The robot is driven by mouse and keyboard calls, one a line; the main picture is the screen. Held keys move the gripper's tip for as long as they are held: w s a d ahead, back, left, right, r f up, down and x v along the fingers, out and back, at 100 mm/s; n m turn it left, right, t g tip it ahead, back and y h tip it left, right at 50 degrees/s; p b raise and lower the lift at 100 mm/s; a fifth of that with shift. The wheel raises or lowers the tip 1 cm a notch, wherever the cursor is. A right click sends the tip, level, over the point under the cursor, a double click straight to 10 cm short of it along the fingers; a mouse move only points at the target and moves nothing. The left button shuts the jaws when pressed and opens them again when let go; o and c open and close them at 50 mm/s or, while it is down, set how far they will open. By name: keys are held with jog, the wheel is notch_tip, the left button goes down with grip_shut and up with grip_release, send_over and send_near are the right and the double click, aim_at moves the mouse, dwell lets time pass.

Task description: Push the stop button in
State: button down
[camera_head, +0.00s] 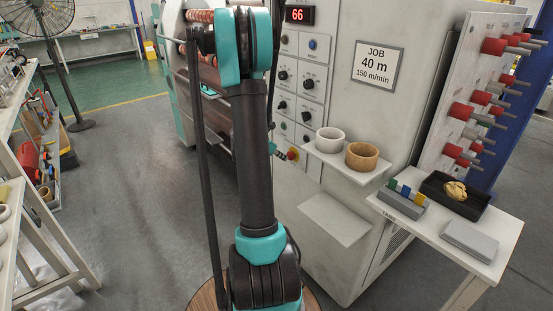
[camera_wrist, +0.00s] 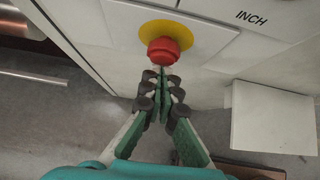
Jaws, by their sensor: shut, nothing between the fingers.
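The stop button is a red mushroom knob (camera_wrist: 163,51) on a yellow round plate (camera_wrist: 187,33), set in the pale machine panel. In the head view the stop button (camera_head: 292,154) is low on the panel, just right of my arm. In the wrist view my gripper (camera_wrist: 164,75) is shut and empty, its fingertips just below the red knob in the picture. I cannot tell whether the tips touch the knob.
The panel (camera_head: 304,80) carries several knobs and buttons and a red "66" display (camera_head: 300,15). A small shelf (camera_head: 345,165) with a white and a brown roll juts out to the right of the button, above a lower empty shelf (camera_head: 334,219), also seen in the wrist view (camera_wrist: 273,118).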

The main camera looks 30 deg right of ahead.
jog(key=shift+d, duration=0.2)
jog(key=shift+w+d+r, duration=0.1)
jog(key=shift+d+r, duration=0.05)
jog(key=shift+d, duration=0.75)
jog(key=shift+a, duration=0.4)
jog(key=a+f+v, duration=0.2)
jog(key=v, duration=1.1)
jog(key=shift+f, duration=0.1)
